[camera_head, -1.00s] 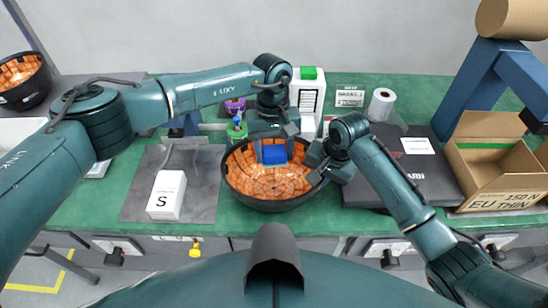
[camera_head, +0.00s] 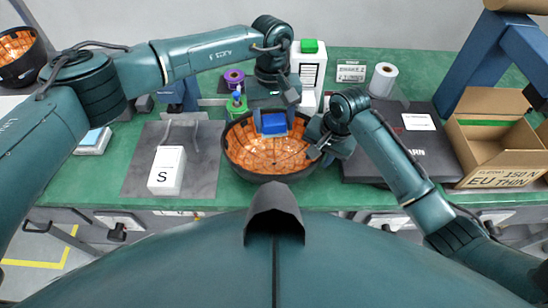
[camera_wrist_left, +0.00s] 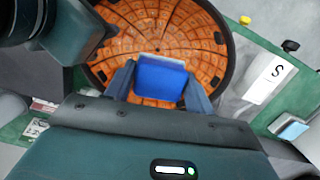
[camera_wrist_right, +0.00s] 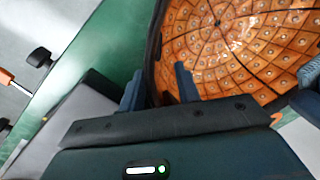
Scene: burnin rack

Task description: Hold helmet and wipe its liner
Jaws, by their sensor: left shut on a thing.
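The helmet (camera_head: 268,167) lies as an upturned black bowl on the green bench, its orange tiled liner (camera_head: 262,153) facing up. My left gripper (camera_head: 271,122) is shut on a blue block-like wiper (camera_head: 274,123), over the far part of the liner. In the left wrist view the blue wiper (camera_wrist_left: 161,76) sits between the two fingers in front of the liner; its contact with the liner is hidden. My right gripper (camera_head: 318,146) is at the helmet's right rim. In the right wrist view its fingers (camera_wrist_right: 158,85) stand apart, with the black rim between them.
A white box marked S (camera_head: 167,171) stands on a grey mat (camera_head: 207,160) left of the helmet. A dark flat case (camera_head: 415,150) and an open carton (camera_head: 495,160) are to the right. Behind are a tall white container (camera_head: 308,72) and a paper roll (camera_head: 382,80). Another helmet (camera_head: 18,55) is far left.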

